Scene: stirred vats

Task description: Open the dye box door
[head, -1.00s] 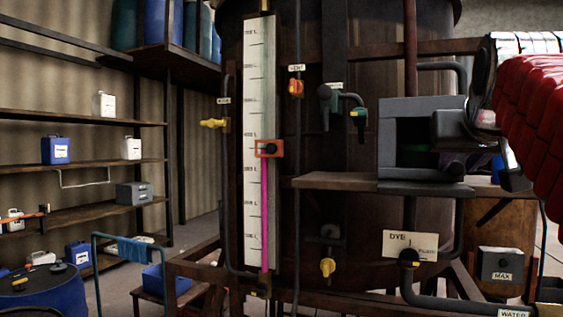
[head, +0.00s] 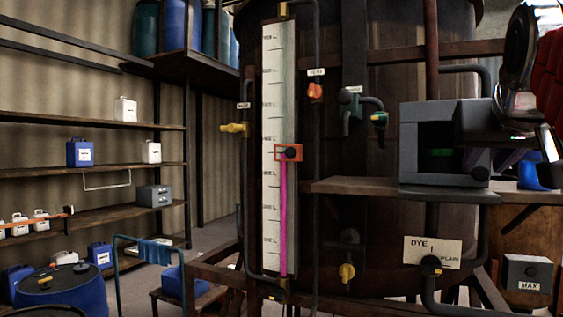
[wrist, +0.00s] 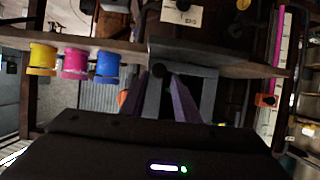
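The dye box (head: 408,150) is a grey box on a brown shelf, with a dark front area showing a green glint; I cannot tell whether that is an opening or a pane. A dark round knob (head: 480,174) sits at its lower right; a dark knob also shows in the wrist view (wrist: 158,69). The box (wrist: 208,95) looks upside down in the wrist view. My gripper (wrist: 160,92) is in front of the box, its two purple fingers apart near the knob. Contact with the knob cannot be told. My gripper's dark body (head: 485,122) hides the box's right side.
The box's shelf (head: 350,187) juts out leftward. Yellow (wrist: 42,60), pink (wrist: 76,64) and blue (wrist: 108,67) cups are beside the box. Racks with jugs stand at the left.

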